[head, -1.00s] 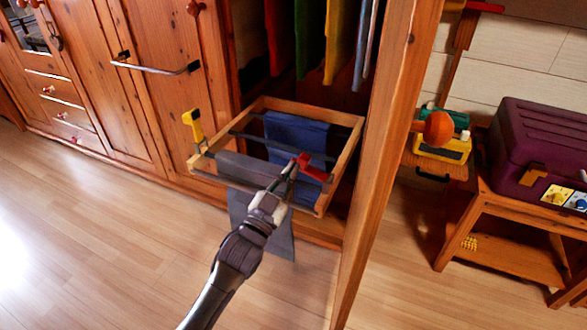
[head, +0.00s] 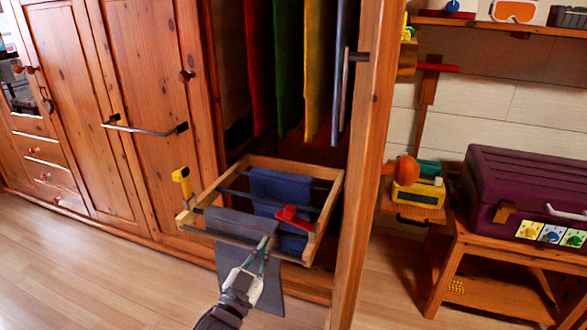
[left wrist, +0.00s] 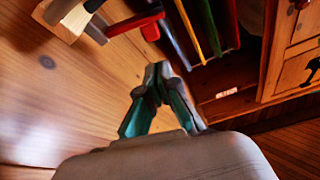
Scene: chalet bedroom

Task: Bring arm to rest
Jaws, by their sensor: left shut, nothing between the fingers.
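My left gripper (head: 258,262) comes in from the bottom of the head view. Its fingers are shut and empty, in front of the grey cloth (head: 240,228) that hangs over the front of the pull-out wooden rack (head: 332,208). In the left wrist view its closed fingertips (left wrist: 158,75) show below a red-handled thing and the hanging garments. My right gripper is in neither view.
A purple case (head: 525,185) sits on a wooden stand (head: 490,262). Floor at left is clear.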

